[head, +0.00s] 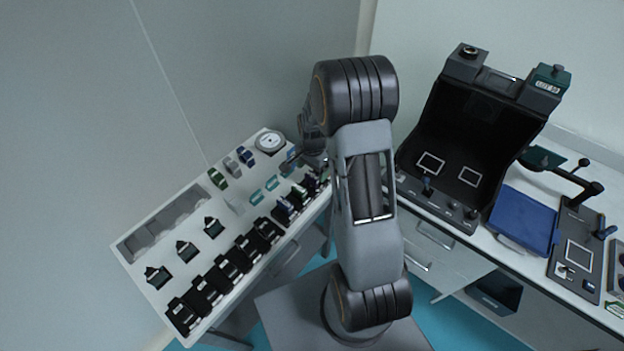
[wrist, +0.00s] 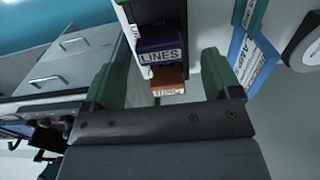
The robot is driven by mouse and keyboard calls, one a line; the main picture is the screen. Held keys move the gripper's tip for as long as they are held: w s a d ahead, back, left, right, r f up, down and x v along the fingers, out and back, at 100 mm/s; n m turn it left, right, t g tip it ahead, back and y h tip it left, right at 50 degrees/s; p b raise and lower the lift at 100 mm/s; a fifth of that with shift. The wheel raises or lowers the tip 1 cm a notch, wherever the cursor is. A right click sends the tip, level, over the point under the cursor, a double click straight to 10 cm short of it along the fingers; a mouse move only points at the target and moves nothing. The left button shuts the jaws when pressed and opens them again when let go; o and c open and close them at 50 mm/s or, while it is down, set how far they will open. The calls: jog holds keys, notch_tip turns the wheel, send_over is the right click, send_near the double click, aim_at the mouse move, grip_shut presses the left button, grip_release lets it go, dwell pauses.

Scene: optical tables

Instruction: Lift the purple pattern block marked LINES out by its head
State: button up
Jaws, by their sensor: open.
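The purple block marked LINES (wrist: 161,46) shows at the upper middle of the wrist view, its label facing the camera. It sits in a dark holder with a pale edge. My gripper (wrist: 163,58) is open, with one green finger to the left of the block and one to the right. I see gaps between the fingers and the block, and nothing is held. How far the fingertips are from its head cannot be told. In the head view my arm reaches over the right end of the left table and hides much of that spot.
An orange block (wrist: 168,80) with a label sits beside the purple one. A blue-edged labelled piece (wrist: 245,62) and a round dial (wrist: 303,48) are to the right. On the left table (head: 150,213) stand several black holders and a grey tray (head: 160,232).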

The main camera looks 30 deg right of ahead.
jog(key=shift+f, duration=0.95)
jog(key=shift+c, duration=0.4)
jog(key=c, duration=1)
jog(key=shift+o, duration=0.2)
jog(key=shift+r, duration=0.1)
